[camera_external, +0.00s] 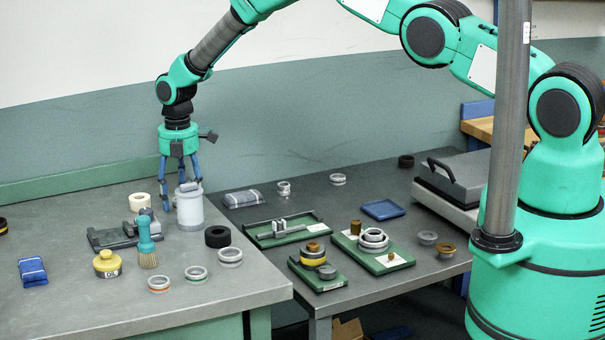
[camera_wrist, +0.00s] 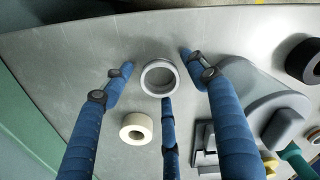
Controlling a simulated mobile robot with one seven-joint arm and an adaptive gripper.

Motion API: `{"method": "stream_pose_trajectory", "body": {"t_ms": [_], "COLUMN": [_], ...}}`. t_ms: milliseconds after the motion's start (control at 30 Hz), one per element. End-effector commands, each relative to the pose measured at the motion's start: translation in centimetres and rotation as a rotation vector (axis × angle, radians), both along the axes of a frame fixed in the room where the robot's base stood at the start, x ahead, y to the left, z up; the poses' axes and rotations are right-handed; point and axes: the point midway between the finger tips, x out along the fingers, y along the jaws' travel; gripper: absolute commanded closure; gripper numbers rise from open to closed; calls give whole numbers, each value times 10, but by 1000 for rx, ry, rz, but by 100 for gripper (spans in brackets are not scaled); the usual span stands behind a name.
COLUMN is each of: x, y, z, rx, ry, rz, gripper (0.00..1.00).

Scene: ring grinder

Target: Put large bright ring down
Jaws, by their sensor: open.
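In the wrist view, a bright round rim (camera_wrist: 159,63) lies between the spread fingertips, with gaps visible. Bright metal rings (camera_external: 373,240) are stacked on a green tray on the right table. A plain grey ring (camera_external: 230,257) lies near the left bench's front edge. Which one is the large bright ring is unclear.
A cream roll (camera_external: 139,202), a black roll (camera_external: 217,236), a brush (camera_external: 146,245) and a yellow-topped container (camera_external: 107,264) stand around the cylinder. Two smaller rings (camera_external: 196,273) (camera_external: 159,284) lie in front. The bench's left front is mostly clear.

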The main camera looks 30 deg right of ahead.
Motion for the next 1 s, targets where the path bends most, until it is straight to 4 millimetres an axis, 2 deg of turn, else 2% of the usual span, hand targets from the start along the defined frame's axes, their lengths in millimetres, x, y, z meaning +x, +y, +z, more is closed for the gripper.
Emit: {"method": "stream_pose_trajectory", "body": {"t_ms": [267,433,1000], "x": [1,1,0], "y": [0,0,0], "z": [9,24,101], "rx": [1,1,1], "ry": [-1,-2,-1], "rz": [0,0,0], "gripper": [42,42,42]}}
